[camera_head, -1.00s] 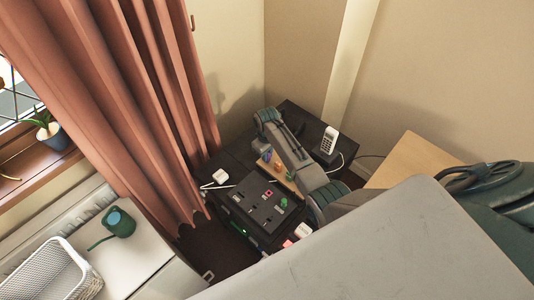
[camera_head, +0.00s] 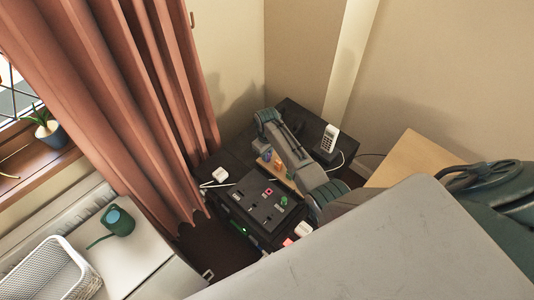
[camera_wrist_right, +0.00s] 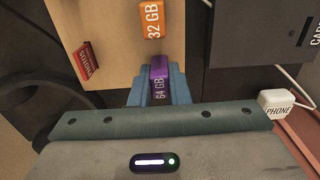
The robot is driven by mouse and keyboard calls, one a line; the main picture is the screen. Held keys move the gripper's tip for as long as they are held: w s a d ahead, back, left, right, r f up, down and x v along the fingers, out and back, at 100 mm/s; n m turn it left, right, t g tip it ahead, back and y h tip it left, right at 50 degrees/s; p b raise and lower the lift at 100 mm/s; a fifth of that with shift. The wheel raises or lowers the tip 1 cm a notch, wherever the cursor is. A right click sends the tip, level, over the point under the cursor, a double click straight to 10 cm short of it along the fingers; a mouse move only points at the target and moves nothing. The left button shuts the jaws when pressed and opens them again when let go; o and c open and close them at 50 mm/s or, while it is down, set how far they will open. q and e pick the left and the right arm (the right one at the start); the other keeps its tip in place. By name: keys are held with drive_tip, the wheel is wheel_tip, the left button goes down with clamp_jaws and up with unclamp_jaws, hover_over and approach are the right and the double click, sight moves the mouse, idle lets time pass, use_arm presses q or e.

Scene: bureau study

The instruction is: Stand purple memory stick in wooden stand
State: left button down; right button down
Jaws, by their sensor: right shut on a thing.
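The purple memory stick (camera_wrist_right: 158,82), marked 64 GB, is between the fingers of my right gripper (camera_wrist_right: 158,88), which is shut on it. In the head view my right gripper (camera_head: 263,155) is at the far end of the wooden stand (camera_head: 288,182), partly hidden by my arm. In the right wrist view the stick is over the pale wooden stand (camera_wrist_right: 115,25), near its edge. I cannot tell whether its lower end is in a slot. An orange 32 GB stick (camera_wrist_right: 153,22) and a red piece (camera_wrist_right: 86,62) are on the stand. My left gripper is not in view.
A black box with sockets (camera_head: 262,205) is beside the stand on the dark desk. A cordless phone (camera_head: 329,138) stands beyond my arm. A white plug marked PHONE (camera_wrist_right: 277,103) shows in the wrist view. A white gadget (camera_head: 219,171) lies left of the stand.

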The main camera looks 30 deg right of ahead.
drive_tip(key=c, duration=1.3)
unclamp_jaws()
wheel_tip(320, 180, up, 11)
drive_tip(key=b, duration=0.1)
drive_tip(key=shift+f, duration=0.1)
